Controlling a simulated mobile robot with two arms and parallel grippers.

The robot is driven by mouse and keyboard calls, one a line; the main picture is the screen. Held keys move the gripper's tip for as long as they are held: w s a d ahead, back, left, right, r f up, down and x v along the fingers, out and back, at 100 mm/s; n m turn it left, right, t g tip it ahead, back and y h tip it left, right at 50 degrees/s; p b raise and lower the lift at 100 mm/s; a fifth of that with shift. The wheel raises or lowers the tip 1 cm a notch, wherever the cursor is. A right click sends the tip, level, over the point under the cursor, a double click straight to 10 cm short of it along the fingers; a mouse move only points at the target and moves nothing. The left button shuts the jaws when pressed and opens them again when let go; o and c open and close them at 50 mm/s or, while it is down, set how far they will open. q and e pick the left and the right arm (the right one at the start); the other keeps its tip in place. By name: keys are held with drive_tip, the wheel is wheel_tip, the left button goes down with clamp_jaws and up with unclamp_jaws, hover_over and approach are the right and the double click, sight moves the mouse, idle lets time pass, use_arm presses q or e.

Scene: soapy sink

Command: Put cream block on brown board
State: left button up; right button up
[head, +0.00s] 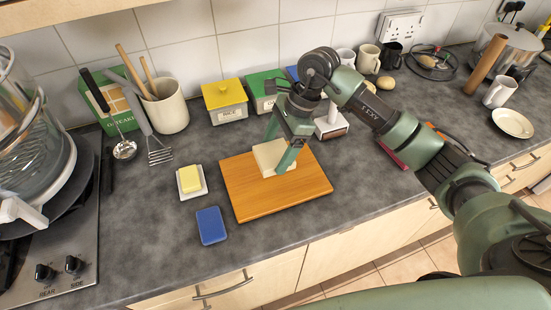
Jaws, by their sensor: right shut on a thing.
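The brown board (245,203) lies flat on the grey counter in the middle of the head view. The cream block (265,157) is over the back middle part of the board. My right gripper (277,158) comes down from above and is shut on the cream block, with its green fingers on either side. I cannot tell whether the block touches the board or hangs just above it. My left gripper is not in view.
A butter dish (191,182) and a blue sponge (211,226) lie left of the board. A yellow-lidded box (224,99) and a utensil pot (167,107) stand behind. The stove (75,240) is at the left. The front counter strip is clear.

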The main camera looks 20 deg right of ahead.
sight(280, 156)
drive_tip(key=shift+f, duration=0.65)
wheel_tip(280, 156, down, 4)
drive_tip(key=shift+f+p, duration=0.1)
drive_tip(key=shift+p, duration=0.65)
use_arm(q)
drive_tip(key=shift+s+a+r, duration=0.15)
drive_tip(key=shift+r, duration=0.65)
use_arm(e)
drive_tip(key=shift+f, duration=0.2)
drive_tip(key=o, duration=1.6)
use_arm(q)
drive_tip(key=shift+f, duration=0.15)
